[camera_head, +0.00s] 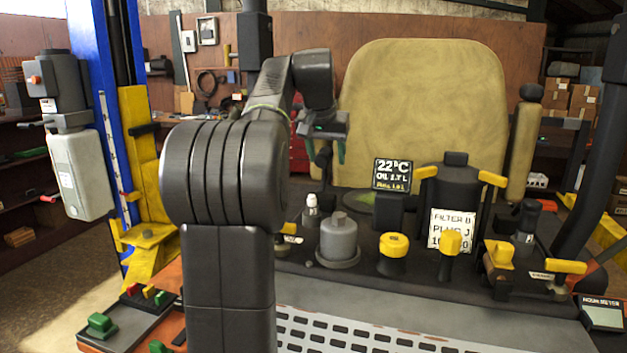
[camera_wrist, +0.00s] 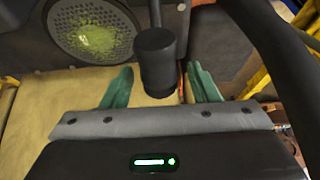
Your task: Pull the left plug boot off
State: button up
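My gripper (camera_head: 325,150) is in front of the seat, its teal fingers spread apart. In the wrist view, the fingers (camera_wrist: 160,85) stand on either side of a black cylinder (camera_wrist: 155,65), with a small gap visible at the left finger. It looks like a plug boot, with a thin dark line running up behind it. In the head view a small dark knob (camera_head: 323,158) shows just below the fingers, probably the same piece. A small white-topped post (camera_head: 312,205) stands lower on the left of the deck. A black cap (camera_head: 527,215) stands on the right.
A grey cylinder (camera_head: 338,236), yellow knobs (camera_head: 394,246) and a black filter housing (camera_head: 456,190) crowd the deck. A small display (camera_head: 392,174) stands behind them. The tan seat (camera_head: 425,110) is at the back. A round green-dusted screen (camera_wrist: 92,28) is close by.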

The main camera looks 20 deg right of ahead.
dwell(0.3)
jog(key=shift+r, duration=3.5)
jog(key=shift+r, duration=1.5)
jog(key=s+d, duration=1.1)
jog(key=s, duration=0.2)
jog(key=shift+d, duration=0.15)
jog(key=shift+w, duration=0.1)
jog(key=w+a, duration=0.7)
jog(key=w, duration=0.1)
jog(key=shift+w+a, duration=0.3)
